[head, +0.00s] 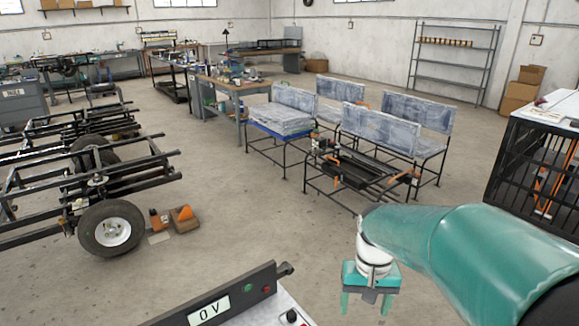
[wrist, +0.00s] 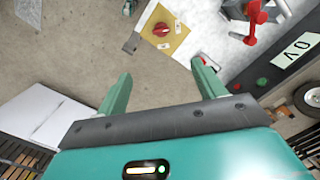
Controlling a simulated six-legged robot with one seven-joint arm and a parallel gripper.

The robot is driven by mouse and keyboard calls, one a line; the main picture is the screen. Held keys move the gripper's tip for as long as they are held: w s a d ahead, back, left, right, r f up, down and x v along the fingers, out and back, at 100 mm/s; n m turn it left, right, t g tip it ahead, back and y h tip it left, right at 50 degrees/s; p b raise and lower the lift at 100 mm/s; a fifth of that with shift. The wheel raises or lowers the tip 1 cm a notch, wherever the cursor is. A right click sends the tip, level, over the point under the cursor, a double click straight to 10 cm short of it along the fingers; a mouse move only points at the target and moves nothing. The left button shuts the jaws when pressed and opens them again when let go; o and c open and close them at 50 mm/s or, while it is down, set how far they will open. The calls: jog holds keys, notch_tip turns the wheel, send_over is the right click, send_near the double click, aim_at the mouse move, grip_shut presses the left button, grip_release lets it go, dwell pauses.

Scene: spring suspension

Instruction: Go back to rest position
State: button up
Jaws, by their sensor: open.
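My gripper (head: 368,303) is teal and hangs at the end of my arm in the lower right of the head view, fingers pointing down. Its two fingers are apart, with nothing visible between them. In the wrist view my gripper (wrist: 161,70) shows two green fingers spread wide and empty. Beyond them is a yellow plate with a red rotary knob (wrist: 162,29), apart from the fingers as far as I can tell.
A black panel reading 0 V (head: 210,308) stands at the bottom of the head view. A wheeled frame (head: 112,228) is at left, metal-framed benches (head: 380,128) are ahead, and a black cage (head: 530,168) is at right. The middle floor is clear.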

jog(key=s+r+n+t, duration=0.1)
jog(key=s+r+t, duration=0.5)
jog(key=s+r, duration=0.4)
jog(key=s, duration=0.3)
jog(key=shift+a+r, duration=0.25)
